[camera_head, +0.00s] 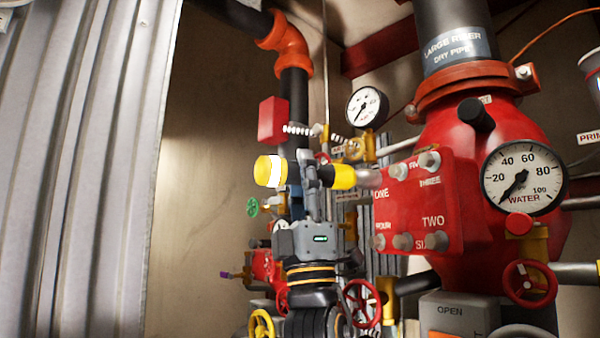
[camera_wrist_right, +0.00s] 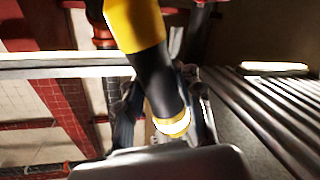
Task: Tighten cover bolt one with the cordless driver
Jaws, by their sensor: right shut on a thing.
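The cordless driver, yellow and black, lies sideways in the head view, its yellow nose (camera_head: 343,177) toward the red cover plate (camera_head: 420,215). My right gripper (camera_head: 308,172) is shut on its dark middle; its yellow rear end sticks out left. In the right wrist view the driver's dark grip (camera_wrist_right: 158,82) passes between my right gripper's fingers (camera_wrist_right: 165,105). A grey metal piece (camera_head: 369,178) joins the nose to the plate's left edge by the label ONE. I cannot tell where the driver's tip ends and bolt one begins. My left gripper is out of view.
Other cover bolts (camera_head: 429,161) stand out from the plate, labelled THREE, TWO and others. The large red valve body with a water gauge (camera_head: 523,177) is at right. Valve wheels (camera_head: 361,303) and pipes crowd below. A corrugated metal panel (camera_head: 75,170) fills the left.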

